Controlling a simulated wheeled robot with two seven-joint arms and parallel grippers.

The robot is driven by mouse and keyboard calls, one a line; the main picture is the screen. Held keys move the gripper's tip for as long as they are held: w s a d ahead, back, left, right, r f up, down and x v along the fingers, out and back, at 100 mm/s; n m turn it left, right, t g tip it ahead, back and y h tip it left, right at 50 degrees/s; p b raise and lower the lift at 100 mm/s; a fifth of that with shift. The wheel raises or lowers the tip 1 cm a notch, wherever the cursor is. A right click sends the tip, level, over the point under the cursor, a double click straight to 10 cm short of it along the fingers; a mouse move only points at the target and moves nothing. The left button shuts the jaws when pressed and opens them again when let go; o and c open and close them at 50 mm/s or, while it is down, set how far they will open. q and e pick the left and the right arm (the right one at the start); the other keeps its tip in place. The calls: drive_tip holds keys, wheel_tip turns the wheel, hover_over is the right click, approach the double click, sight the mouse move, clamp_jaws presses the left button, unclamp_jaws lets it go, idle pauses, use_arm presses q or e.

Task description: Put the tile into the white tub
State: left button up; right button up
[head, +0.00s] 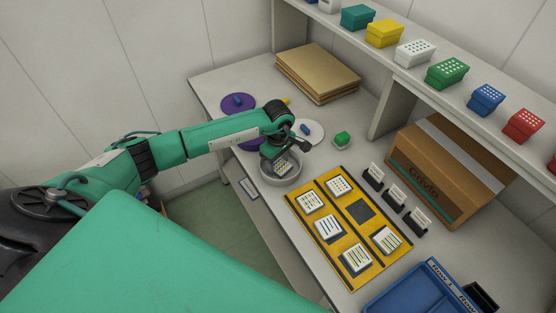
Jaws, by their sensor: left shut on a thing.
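A white tile with dark and yellow marks (283,165) is between the fingers of my left gripper (276,160), which is shut on it. The round white tub (281,183) stands at the desk's left edge, directly under the gripper. The tile appears within the tub's rim; I cannot tell whether it touches the bottom. The fingertips are partly hidden by the gripper body. My right gripper is not in view.
A yellow board (344,226) with several tiles and dark slots lies to the right. Purple discs (236,103), a white disc (313,138) and a green block (342,139) lie nearby. Card holders (396,198), a cardboard box (432,170) and a blue tray (405,295) stand further right.

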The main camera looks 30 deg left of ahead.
sight(278, 165)
use_arm(q)
drive_tip(key=shift+f, duration=0.2)
drive_tip(key=o, duration=1)
drive_tip(key=shift+o, duration=0.2)
drive_tip(key=shift+r, duration=0.1)
drive_tip(key=shift+r, duration=0.35)
wheel_tip(278, 165, up, 12)
drive_tip(key=b, duration=0.4)
drive_tip(key=shift+f, duration=0.2)
drive_tip(key=shift+d+f, duration=0.1)
